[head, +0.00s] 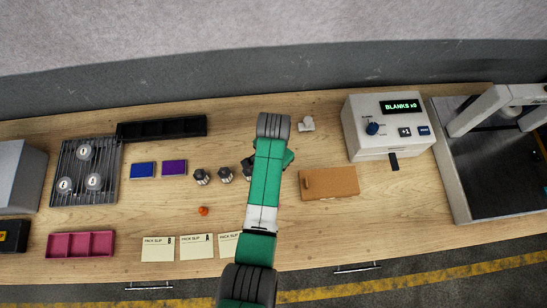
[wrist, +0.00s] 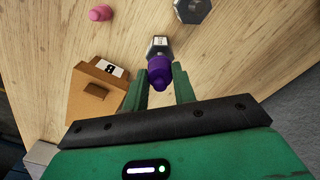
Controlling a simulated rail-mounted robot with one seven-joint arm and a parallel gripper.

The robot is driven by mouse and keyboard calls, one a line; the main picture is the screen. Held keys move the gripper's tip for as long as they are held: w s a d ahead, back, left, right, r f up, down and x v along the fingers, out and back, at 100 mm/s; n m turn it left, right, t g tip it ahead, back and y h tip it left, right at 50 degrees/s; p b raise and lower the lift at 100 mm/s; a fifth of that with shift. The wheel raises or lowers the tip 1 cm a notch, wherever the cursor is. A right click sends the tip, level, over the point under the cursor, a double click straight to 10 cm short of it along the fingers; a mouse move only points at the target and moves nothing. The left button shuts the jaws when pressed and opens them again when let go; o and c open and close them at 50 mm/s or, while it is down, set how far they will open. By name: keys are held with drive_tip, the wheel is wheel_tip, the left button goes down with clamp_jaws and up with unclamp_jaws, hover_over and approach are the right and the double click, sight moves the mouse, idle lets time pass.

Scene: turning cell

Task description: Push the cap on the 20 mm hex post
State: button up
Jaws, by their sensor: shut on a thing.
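My gripper (wrist: 158,80) is shut on a purple cap (wrist: 160,73), which sits between its two green fingers in the wrist view. A grey metal hex post (wrist: 158,47) shows directly beyond the cap, in line with it. Cap and post overlap in the picture, and I cannot tell whether the cap is on the post or just above it. A second hex post (wrist: 193,9) is at the top edge. In the head view, dark posts (head: 200,177) (head: 225,174) stand in a row, and my arm hides the cap and the gripper's fingertips.
A brown cardboard box (wrist: 98,88) is left of the fingers. A small pink piece (wrist: 100,13) lies farther off. In the head view, a small orange piece (head: 203,211), pack slips (head: 158,249) and a magenta tray (head: 80,245) are left of my arm. A white counter box (head: 385,135) stands right.

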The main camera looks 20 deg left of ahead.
drive_tip(key=shift+f, duration=0.5)
idle(0.5)
drive_tip(key=o, duration=1.5)
drive_tip(key=shift+r, duration=0.1)
wheel_tip(320, 180, up, 5)
drive_tip(key=p, duration=0.4)
drive_tip(key=shift+p, duration=0.35)
clamp_jaws()
